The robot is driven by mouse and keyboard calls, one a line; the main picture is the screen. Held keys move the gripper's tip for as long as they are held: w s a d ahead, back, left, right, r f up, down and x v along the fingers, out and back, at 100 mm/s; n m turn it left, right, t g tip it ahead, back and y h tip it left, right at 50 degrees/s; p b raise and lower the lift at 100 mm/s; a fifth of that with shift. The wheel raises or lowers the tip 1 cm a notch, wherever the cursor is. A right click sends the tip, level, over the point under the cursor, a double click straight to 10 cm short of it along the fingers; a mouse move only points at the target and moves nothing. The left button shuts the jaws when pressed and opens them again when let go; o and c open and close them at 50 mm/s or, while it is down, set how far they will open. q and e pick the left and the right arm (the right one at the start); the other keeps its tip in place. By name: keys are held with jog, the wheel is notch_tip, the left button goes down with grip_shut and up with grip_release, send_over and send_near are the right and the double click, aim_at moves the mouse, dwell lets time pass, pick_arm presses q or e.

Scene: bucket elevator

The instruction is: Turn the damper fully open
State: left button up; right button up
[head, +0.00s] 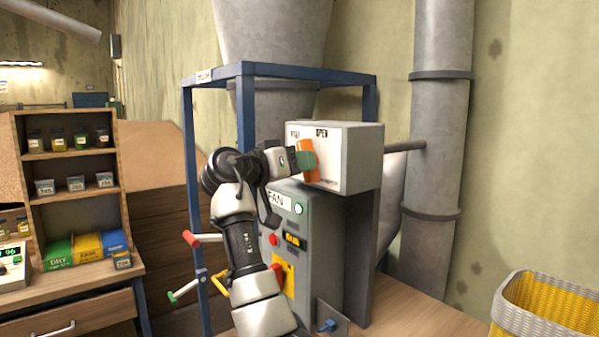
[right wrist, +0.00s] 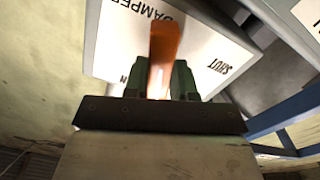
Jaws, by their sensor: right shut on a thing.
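The damper box (head: 354,157) is a pale box on the front of the machine, with an OPEN label at the top of its face. An orange damper handle (head: 306,162) stands nearly upright on that face, its top just left of OPEN. My right gripper (head: 296,160) is shut on the handle. In the right wrist view, the green fingers of the right gripper (right wrist: 170,82) flank the orange handle (right wrist: 163,50). The box face (right wrist: 125,45) there bears DAMPER and SHUT, upside down; another label is mostly hidden by the gripper. My left gripper is not in view.
The grey FAN cabinet (head: 316,235) with buttons stands below the box. A blue frame (head: 190,140) surrounds the hopper. Red and green handles (head: 188,239) stick out at left. A shelf with jars (head: 70,160) is further left; a yellow basket (head: 545,303) is lower right.

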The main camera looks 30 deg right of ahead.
jog(key=shift+m+b, duration=0.65)
jog(key=shift+m, duration=1.35)
jog(key=o, duration=0.9)
jog(key=shift+d, duration=0.2)
jog(key=shift+a, duration=0.1)
jog(key=a+b, duration=0.1)
jog(key=a, duration=0.2)
jog(key=a+b, duration=0.1)
jog(key=a, duration=0.6)
jog(key=shift+s+a+b, duration=0.35)
jog(key=shift+s+b, duration=0.05)
